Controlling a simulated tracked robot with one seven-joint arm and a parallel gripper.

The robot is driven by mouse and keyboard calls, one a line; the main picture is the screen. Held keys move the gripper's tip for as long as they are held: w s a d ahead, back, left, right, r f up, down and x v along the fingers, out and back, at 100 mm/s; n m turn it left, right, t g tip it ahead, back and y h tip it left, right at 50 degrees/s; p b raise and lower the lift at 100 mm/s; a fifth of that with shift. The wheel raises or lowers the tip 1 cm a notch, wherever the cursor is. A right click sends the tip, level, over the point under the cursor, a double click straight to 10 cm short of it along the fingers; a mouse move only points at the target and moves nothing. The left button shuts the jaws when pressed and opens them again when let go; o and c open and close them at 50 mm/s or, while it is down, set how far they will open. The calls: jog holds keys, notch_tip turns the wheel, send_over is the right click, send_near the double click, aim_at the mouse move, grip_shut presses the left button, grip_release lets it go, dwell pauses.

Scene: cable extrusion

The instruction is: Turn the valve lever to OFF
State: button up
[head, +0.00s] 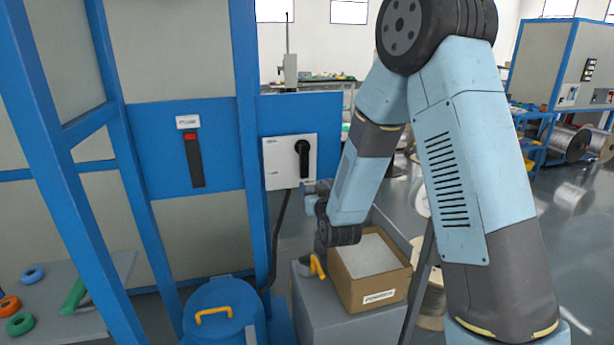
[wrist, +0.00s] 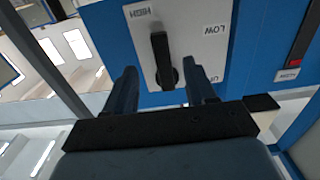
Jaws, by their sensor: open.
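The valve lever (head: 303,160) is a black handle on a white panel (head: 277,182), pointing down from its round hub in the head view. In the wrist view, which is roughly upside down, the lever (wrist: 160,52) points up towards the HIGH label; the LOW label is to its right. A third label near the right finger is partly hidden; I cannot read it fully. My gripper (wrist: 163,76) is open, with one finger on each side of the lever's hub end, apparently with gaps. In the head view my gripper (head: 312,194) is just below the panel.
A black slider with a red top (head: 194,160) is on the blue frame to the left. Below are a blue drum with a yellow handle (head: 222,305) and a cardboard box (head: 378,298) on a grey block. A blue post (head: 250,130) stands left of the panel.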

aim_at(306, 174)
jog(key=x, duration=0.9)
jog(key=shift+w, duration=0.2)
grip_shut()
dwell(0.4)
